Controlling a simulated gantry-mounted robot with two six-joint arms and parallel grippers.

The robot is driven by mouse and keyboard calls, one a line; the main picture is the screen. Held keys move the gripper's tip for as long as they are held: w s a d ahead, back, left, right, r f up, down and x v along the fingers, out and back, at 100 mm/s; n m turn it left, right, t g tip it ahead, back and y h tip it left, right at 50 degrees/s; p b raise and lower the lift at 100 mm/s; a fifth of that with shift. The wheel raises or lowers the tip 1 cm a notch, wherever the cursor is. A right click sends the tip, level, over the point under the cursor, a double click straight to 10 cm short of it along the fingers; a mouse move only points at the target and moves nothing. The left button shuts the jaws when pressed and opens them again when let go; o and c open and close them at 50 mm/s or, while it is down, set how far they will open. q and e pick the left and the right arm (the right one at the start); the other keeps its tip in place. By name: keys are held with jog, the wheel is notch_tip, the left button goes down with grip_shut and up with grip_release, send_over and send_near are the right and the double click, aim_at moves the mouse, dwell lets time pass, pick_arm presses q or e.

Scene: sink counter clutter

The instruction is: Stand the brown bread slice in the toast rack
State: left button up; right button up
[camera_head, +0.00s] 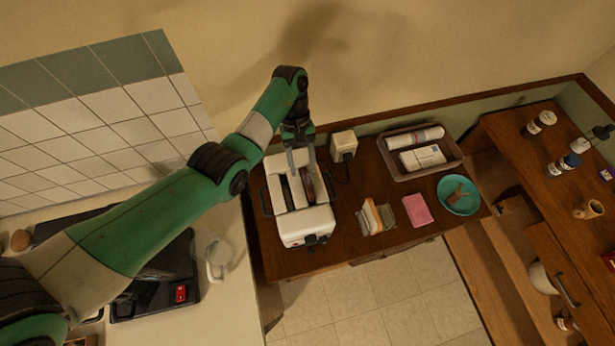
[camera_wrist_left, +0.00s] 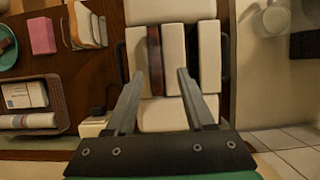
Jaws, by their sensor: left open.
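A white toaster (camera_head: 303,226) with two long slots stands on the left of the brown counter. The brown bread slice (camera_wrist_left: 155,60) is a dark strip in one slot; the other slot looks empty. In the head view the slice (camera_head: 314,184) is partly hidden by my gripper. My left gripper (camera_head: 301,160) points down over the toaster, open. In the left wrist view its fingertips (camera_wrist_left: 160,82) lie on either side of the slice's line; I cannot tell their height above it. The toast rack (camera_head: 376,218) stands to the toaster's right with pale slices in it. My right gripper is not in view.
A pink block (camera_head: 417,210), a teal bowl (camera_head: 459,195) and a grey-brown bin (camera_head: 399,170) with white packages stand right of the rack. A small cream box (camera_head: 343,145) is behind the toaster. The counter in front of the rack is clear.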

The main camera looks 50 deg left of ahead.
aim_at(307, 179)
pick_arm(q)
jog(key=shift+w+x, duration=0.1)
jog(key=shift+x, duration=1.2)
jog(key=shift+w+x, duration=0.15)
jog(key=shift+x, duration=1.15)
jog(key=shift+d+r, duration=0.1)
jog(key=shift+d, duration=0.05)
grip_shut()
